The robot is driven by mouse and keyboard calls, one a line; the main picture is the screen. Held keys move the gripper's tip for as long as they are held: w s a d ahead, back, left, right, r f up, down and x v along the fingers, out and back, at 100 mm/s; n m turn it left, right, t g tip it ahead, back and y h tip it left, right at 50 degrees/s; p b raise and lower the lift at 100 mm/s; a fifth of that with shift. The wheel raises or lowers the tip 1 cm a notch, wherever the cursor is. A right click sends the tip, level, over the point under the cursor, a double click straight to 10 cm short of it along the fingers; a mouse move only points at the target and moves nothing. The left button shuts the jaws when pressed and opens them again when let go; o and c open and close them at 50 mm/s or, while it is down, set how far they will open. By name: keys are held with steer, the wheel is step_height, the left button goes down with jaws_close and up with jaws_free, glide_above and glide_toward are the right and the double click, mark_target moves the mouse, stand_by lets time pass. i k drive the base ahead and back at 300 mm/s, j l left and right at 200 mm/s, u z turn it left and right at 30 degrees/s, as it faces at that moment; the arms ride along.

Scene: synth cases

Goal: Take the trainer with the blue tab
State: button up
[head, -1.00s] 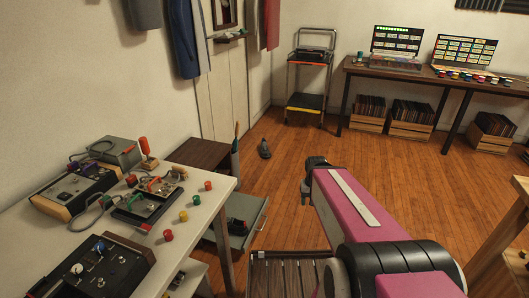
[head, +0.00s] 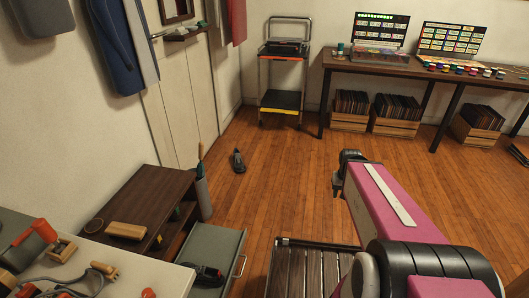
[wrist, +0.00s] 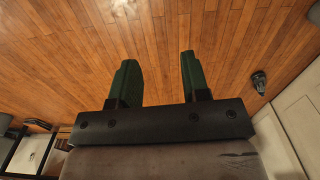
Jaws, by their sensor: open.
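A dark trainer (head: 238,161) lies on the wooden floor near the wall in the head view. It also shows at the right of the wrist view (wrist: 259,82). Another dark shoe-like thing (head: 207,275), with some red on it, lies in the open grey drawer. I cannot make out a blue tab on either. My gripper (wrist: 158,62) is open and empty, with its two green fingers apart over bare floor. In the head view its dark end (head: 346,168) is right of the floor trainer and well apart from it.
A dark low cabinet (head: 150,190) stands at the left beside the drawer (head: 222,250), with a grey umbrella bin (head: 205,197) by it. A pale table (head: 120,262) fills the lower left. A slatted bench (head: 310,265) is in front. The middle floor is clear.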

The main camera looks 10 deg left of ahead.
mark_target(239, 166)
steer(key=i+u, duration=0.1)
steer(key=i, duration=0.5)
steer(key=i+l+u, duration=0.1)
steer(key=i, duration=0.45)
steer(key=i+l+u, duration=0.15)
steer(key=i, duration=0.45)
steer(key=i+j+u, duration=0.1)
steer(key=i+j, duration=0.2)
steer(key=i, duration=0.2)
steer(key=i+j, duration=0.3)
steer(key=i, duration=0.2)
steer(key=k+u, duration=0.05)
